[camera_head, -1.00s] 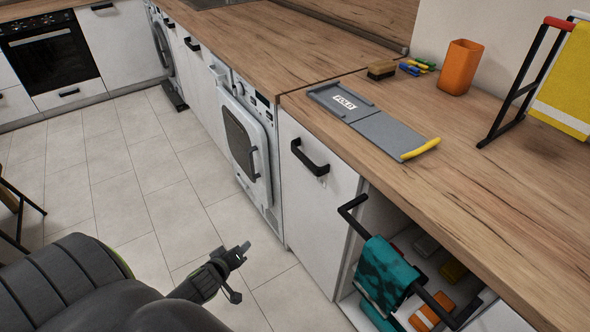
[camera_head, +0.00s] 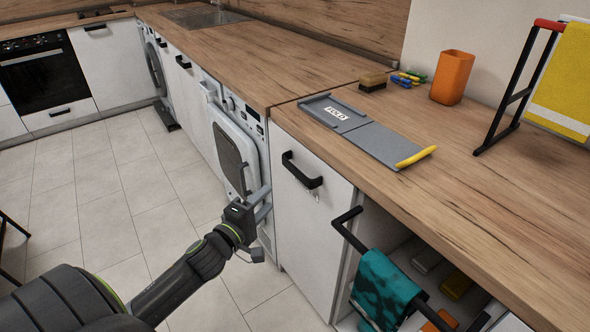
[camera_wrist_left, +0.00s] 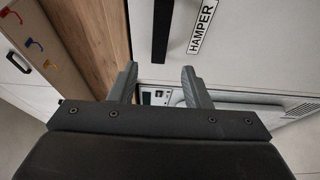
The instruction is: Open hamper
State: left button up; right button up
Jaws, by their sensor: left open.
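The hamper (camera_head: 305,225) is a white cabinet front below the wooden worktop, right of the washing machine, and it is closed. Its black bar handle (camera_head: 302,172) is near the top of the front. In the left wrist view, the handle (camera_wrist_left: 161,30) is upright beside a white label reading HAMPER (camera_wrist_left: 203,26). My left gripper (camera_head: 264,202) is open and empty, in front of the hamper's left edge and lower than the handle. In the wrist view, its fingers (camera_wrist_left: 159,74) point toward the front, apart from the handle. My right gripper is not in view.
The white machine with an open-looking door (camera_head: 232,155) stands left of the hamper. To the right is an open compartment with a black rail and teal towel (camera_head: 384,290). A grey folding board (camera_head: 365,130) and orange cup (camera_head: 452,78) are on the worktop. The tiled floor (camera_head: 90,200) is mostly clear.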

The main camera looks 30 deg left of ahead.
aim_at(294, 172)
pick_arm(q)
jog(key=w+b, duration=0.1)
jog(key=w, duration=1.3)
jog(key=shift+w, duration=0.1)
jog(key=shift+c, duration=0.3)
grip_shut()
